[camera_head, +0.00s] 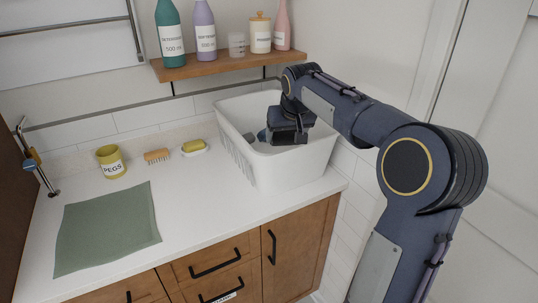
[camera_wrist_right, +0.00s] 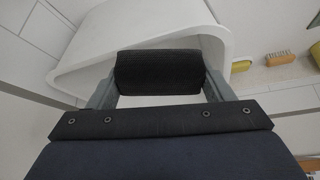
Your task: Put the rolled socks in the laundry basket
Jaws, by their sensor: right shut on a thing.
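The rolled socks (camera_wrist_right: 160,72) are a dark, nearly black roll, seen in the right wrist view between the two grey fingers of my right gripper (camera_head: 284,136). The gripper is shut on them, one finger at each end of the roll. The white laundry basket (camera_head: 294,168) stands at the right end of the counter. In the head view my right gripper is over the basket's opening, pointing down. The basket's white wall also shows behind the socks in the wrist view (camera_wrist_right: 140,28). My gripper and arm hide part of the basket's inside. My left gripper is not in view.
A shelf (camera_head: 215,66) with bottles and jars hangs behind the basket. A yellow pegs pot (camera_head: 110,163), a brush (camera_head: 157,155) and a soap dish (camera_head: 194,149) stand left of the basket. A green cloth (camera_head: 107,228) lies at the counter's left.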

